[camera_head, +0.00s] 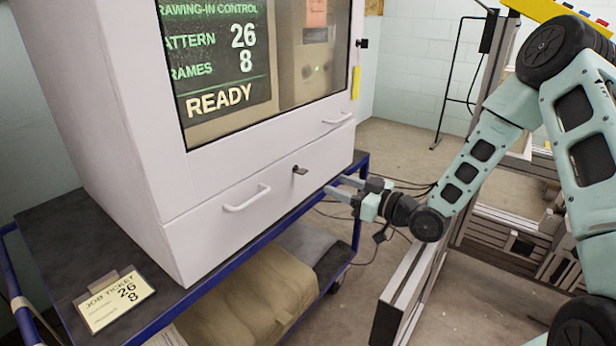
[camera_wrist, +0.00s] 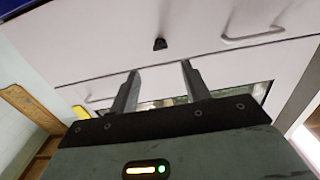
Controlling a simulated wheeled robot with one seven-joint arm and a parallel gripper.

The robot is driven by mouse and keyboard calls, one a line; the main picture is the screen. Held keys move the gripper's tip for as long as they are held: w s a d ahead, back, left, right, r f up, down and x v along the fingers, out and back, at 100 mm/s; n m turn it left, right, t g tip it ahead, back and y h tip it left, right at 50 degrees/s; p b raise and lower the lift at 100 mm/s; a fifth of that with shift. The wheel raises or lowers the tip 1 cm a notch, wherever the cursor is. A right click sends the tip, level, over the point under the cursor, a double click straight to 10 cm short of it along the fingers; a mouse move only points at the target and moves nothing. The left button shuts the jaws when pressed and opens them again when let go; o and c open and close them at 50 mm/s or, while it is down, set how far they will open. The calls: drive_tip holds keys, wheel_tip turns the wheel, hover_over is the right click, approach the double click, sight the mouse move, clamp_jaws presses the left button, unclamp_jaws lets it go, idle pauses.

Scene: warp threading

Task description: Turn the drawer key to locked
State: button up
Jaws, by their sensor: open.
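The dark drawer key (camera_head: 299,170) sticks out of the lock near the top edge of the white drawer front (camera_head: 210,228). Its bow looks roughly sideways in the head view, but it is small and its exact turn angle is hard to tell. My gripper (camera_head: 334,188) is open and empty, to the right of the key and slightly lower in the picture, apart from it. In the wrist view the key (camera_wrist: 160,44) shows beyond the fingertips, about midway between the two fingers. The drawer looks shut.
A drawer handle (camera_head: 247,198) sticks out left of the key, and another handle (camera_head: 337,118) sits above right. The cabinet stands on a blue-edged cart (camera_head: 165,318) with a job ticket (camera_head: 115,300). A grey metal frame (camera_head: 410,285) stands near my arm. Cables hang behind my gripper.

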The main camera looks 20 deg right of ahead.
sight(306, 173)
drive_tip(key=x, duration=1)
drive_tip(key=shift+a, duration=0.15)
drive_tip(key=c, duration=1)
